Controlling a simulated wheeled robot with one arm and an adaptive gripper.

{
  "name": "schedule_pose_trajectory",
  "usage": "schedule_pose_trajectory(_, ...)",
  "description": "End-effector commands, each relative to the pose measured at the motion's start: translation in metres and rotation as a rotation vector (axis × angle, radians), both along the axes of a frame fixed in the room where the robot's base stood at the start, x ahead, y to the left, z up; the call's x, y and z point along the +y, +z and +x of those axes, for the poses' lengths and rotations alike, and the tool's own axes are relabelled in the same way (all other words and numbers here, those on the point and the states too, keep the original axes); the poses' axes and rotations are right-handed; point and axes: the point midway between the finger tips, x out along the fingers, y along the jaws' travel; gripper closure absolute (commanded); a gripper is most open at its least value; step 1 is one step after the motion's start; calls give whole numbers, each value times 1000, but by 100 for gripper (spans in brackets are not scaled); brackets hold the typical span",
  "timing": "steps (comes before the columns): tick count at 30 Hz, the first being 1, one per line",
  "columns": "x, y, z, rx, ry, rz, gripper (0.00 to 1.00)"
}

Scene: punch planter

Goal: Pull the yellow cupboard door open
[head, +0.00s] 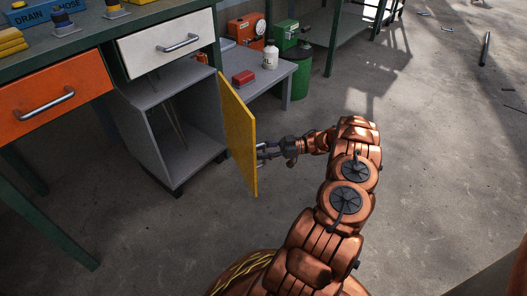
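The yellow cupboard door (238,135) stands swung well out from the grey cupboard (168,128), under the white drawer. The cupboard's inside shows, with a shelf and thin rods in it. My gripper (262,151) is at the door's right-hand face, near its lower half. Its fingers point left at the door, close to where a handle would sit. The handle itself cannot be made out. Whether the fingers are closed on anything is too small to tell.
A white drawer (168,43) and an orange drawer (55,88) sit under the bench top. A low grey bench (267,92) behind the door holds a red box (244,77) and a white bottle (270,56). A green bin (302,68) stands beyond.

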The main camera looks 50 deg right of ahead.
Motion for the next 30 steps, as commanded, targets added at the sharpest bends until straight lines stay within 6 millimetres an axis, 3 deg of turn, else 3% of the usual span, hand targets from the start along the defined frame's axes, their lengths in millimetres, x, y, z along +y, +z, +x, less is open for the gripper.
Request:
schedule_pose_trajectory(7,-5,0,-3,-2,-4,0,61)
schedule_pose_trajectory(21,-43,-1,-31,0,-4,-3,61)
schedule_pose_trajectory(30,-50,-4,-37,7,-3,0,61)
